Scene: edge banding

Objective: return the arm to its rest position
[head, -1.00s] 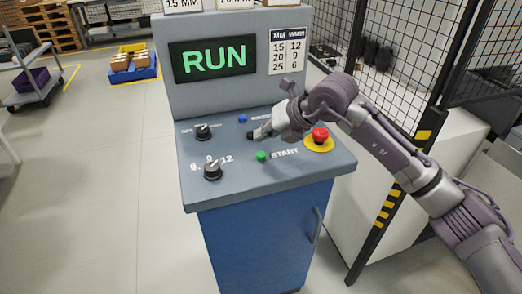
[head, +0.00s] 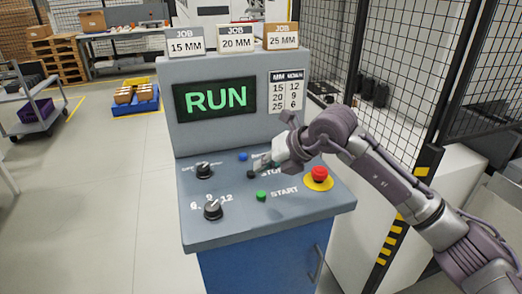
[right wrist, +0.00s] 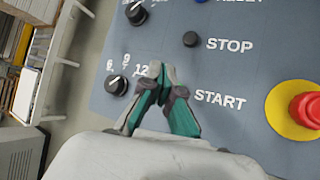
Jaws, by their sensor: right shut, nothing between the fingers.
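My right arm comes in from the right in the head view. Its gripper (head: 259,163) hovers over the sloped control panel (head: 225,232), near the STOP label, which it partly hides. In the right wrist view the gripper (right wrist: 158,70) has its fingertips together with nothing between them, in front of the lower dial (right wrist: 116,85) and the START label. The green START button (head: 261,196) shows in the head view, but not in the right wrist view. My left gripper is not in view.
A red emergency stop (head: 319,175) on a yellow disc sits at the panel's right. The screen (head: 215,100) reads RUN. Three JOB cards (head: 236,39) stand on the console's top. A mesh fence (head: 412,70) stands close on the right.

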